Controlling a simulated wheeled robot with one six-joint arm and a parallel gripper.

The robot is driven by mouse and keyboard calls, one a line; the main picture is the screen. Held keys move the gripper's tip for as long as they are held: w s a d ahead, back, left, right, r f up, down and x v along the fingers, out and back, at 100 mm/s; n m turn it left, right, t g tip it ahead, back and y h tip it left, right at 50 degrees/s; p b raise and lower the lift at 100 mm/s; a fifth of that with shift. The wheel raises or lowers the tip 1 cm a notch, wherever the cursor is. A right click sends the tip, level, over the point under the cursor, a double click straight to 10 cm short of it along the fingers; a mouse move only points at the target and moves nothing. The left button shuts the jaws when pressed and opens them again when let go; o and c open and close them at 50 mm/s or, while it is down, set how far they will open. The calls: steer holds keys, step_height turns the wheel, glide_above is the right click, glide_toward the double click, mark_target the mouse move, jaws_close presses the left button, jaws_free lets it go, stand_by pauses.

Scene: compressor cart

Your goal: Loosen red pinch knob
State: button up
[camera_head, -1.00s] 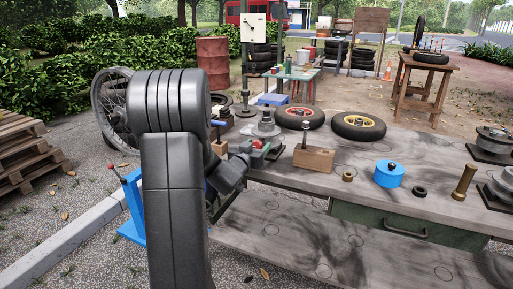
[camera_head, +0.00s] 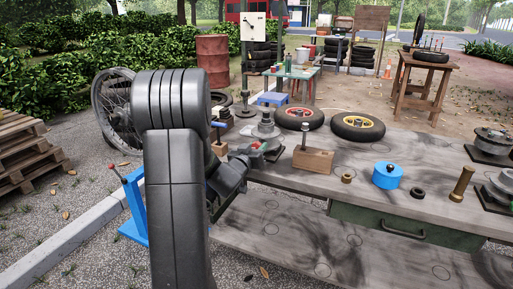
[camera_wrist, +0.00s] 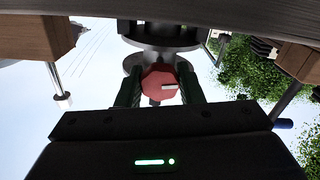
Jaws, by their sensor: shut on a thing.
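The red pinch knob (camera_wrist: 160,83) is a small rounded red knob with a pale mark on its face. In the wrist view it sits between the two dark green fingers of my gripper (camera_wrist: 159,92), which is shut on it, one finger on each side. The knob is in front of a round grey metal fitting (camera_wrist: 133,64) on the device. In the head view, my gripper (camera_head: 257,148) is at the left end of the workbench, beside the grey metal device (camera_head: 265,129). My arm and wrist partly hide it, and only a trace of red shows there.
The grey workbench (camera_head: 385,207) carries a wooden block with an upright pin (camera_head: 314,160), two wheels (camera_head: 358,126), a blue round part (camera_head: 388,175) and a brass cylinder (camera_head: 462,184). A blue stand (camera_head: 135,205) is left of my arm.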

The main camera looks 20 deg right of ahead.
steer(key=o, duration=1)
steer(key=shift+c, duration=0.2)
steer(key=p+v, duration=0.1)
steer(key=v, duration=1.2)
steer(key=shift+s+a, duration=0.25)
steer(key=shift+s, duration=0.05)
